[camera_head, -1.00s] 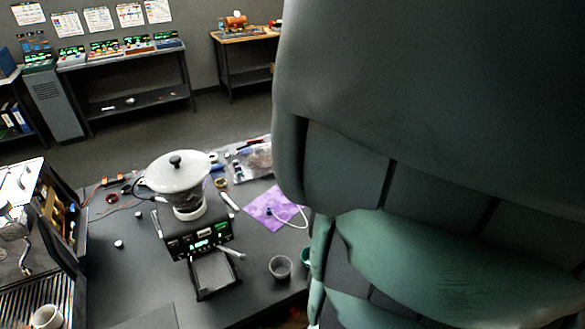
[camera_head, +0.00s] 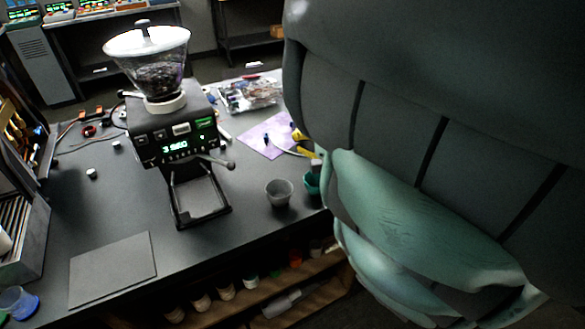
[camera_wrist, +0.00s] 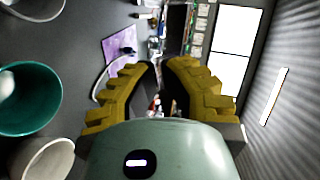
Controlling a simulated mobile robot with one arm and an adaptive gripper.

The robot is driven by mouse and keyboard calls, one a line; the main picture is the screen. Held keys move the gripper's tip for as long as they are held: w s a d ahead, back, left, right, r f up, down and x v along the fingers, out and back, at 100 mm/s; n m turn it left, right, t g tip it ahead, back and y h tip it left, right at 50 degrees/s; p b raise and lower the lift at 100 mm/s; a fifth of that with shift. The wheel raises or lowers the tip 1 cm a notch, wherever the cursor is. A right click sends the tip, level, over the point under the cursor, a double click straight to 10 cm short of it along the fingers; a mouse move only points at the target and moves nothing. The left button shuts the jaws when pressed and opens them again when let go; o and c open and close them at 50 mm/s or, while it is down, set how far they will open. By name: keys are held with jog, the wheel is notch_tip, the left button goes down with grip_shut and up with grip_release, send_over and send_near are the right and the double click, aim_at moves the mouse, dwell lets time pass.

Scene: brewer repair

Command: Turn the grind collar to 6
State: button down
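The grinder (camera_head: 150,130) stands on the dark bench in the head view. Its clear hopper (camera_head: 155,78) holds dark beans under a pale lid. A white grind collar (camera_head: 166,105) rings the hopper's base above the body. The grinder's front display (camera_head: 176,148) is lit, but its characters are too small to read surely. My gripper (camera_wrist: 162,68) shows in the wrist view as two yellow ribbed fingers, a narrow gap between their tips and nothing held. Part of it shows in the head view at the bench's right, well apart from the collar.
A grey cup (camera_head: 279,193) and a teal cup (camera_head: 312,184) stand right of the grinder. A purple cloth (camera_head: 265,140) and a clear bag (camera_head: 250,94) lie behind. A flat dark mat (camera_head: 112,270) lies front left. Cables and small parts lie at the back left.

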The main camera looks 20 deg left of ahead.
aim_at(214, 160)
jog(key=s+r+n+g+y+b, duration=0.2)
jog(key=s+n+g+y+b, duration=0.1)
jog(key=s+n+g, duration=0.3)
jog(key=s+a+g+p, duration=0.1)
jog(key=s+a+p, duration=0.4)
jog(key=a, duration=0.6)
jog(key=shift+s+f+m+p, duration=0.35)
jog(key=shift+s+f+m, duration=0.1)
jog(key=shift+s, duration=0.4)
